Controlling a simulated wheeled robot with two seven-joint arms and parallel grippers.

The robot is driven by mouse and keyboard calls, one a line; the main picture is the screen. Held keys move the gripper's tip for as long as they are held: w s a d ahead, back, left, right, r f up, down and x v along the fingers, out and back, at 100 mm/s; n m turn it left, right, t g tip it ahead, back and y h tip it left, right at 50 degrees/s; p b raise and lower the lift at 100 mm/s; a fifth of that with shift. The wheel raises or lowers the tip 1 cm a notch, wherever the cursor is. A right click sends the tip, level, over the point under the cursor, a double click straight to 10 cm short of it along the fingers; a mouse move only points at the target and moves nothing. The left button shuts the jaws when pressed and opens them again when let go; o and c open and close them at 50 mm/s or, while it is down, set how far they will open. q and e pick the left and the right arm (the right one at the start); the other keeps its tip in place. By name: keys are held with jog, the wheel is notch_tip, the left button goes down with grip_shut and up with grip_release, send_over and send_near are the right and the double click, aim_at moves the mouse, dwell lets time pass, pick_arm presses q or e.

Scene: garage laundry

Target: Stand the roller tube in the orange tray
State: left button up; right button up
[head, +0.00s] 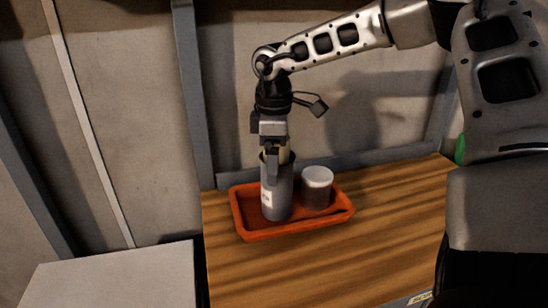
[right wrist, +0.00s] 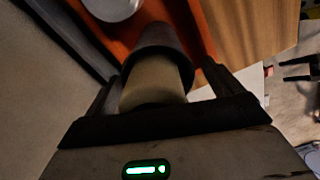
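The orange tray (head: 250,235) lies on the wooden worktop and also shows in the right wrist view (right wrist: 180,14). The roller tube (head: 277,195) is a grey cylinder with a pale inner part at its top; it stands upright in the left half of the tray. In the right wrist view the tube (right wrist: 160,48) points away from the camera between the fingers. My right gripper (head: 276,158) comes from above, its fingers on either side of the tube's top, apparently closed on it. Whether the tube's base touches the tray floor is hard to tell. My left gripper is out of view.
The wooden worktop (head: 365,225) is bare right of the tray. A wall rises close behind. A pale surface (head: 115,275) is at lower left.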

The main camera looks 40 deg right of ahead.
notch_tip(320, 180, up, 12)
jog(key=shift+r, duration=0.2)
dwell(0.4)
dwell(0.5)
